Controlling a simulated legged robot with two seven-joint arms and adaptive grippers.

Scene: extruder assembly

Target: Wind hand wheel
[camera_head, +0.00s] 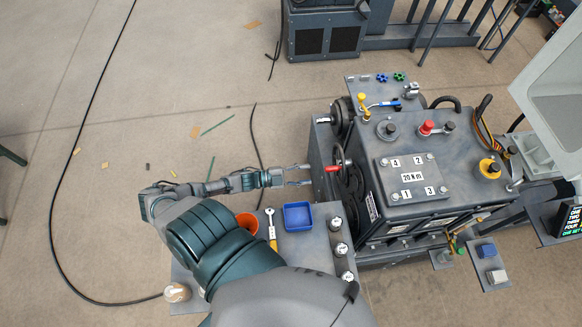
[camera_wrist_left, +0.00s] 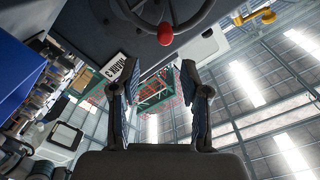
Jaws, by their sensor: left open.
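The hand wheel (camera_head: 339,154) is a dark ring on the left side of the grey extruder machine (camera_head: 375,225), with a red knob (camera_head: 332,169) pointing left. My left gripper (camera_head: 308,175) is open and empty, just left of the red knob, fingers pointing at the machine. In the left wrist view, the red knob (camera_wrist_left: 165,33) and part of the wheel rim (camera_wrist_left: 185,22) show beyond the open fingers (camera_wrist_left: 158,70). The knob is not between the fingers. My right gripper is not in view.
A grey side table (camera_head: 318,258) holds a blue tray (camera_head: 298,216), an orange bowl (camera_head: 247,222), a ratchet wrench (camera_head: 271,230) and several round gauges (camera_head: 341,249) at its right edge. Cables lie on the floor, which is otherwise mostly open at left.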

